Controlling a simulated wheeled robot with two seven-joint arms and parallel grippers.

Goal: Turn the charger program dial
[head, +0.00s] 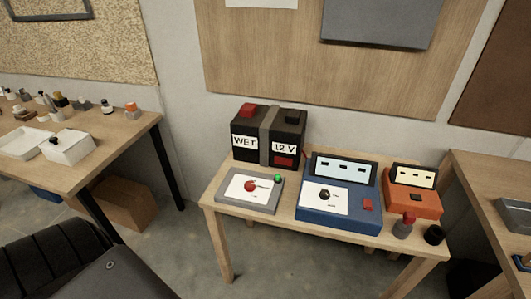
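The blue charger (338,218) stands on a small wooden table, with a pale display (343,167) along its raised back. A dark round dial (325,195) sits on the white panel at the left of its sloping top, with small lettering that is too small to read. A red button (367,205) is to the dial's right. The dial's pointer setting cannot be made out. Neither of my grippers shows in the head view.
Beside the charger on the small table (283,221) are a black battery (267,137) marked WET and 12 V, a grey box (249,190) with a red knob, an orange device (411,202) and two small knob-like items. Benches flank the table; a black padded seat-like object (60,262) fills the lower left.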

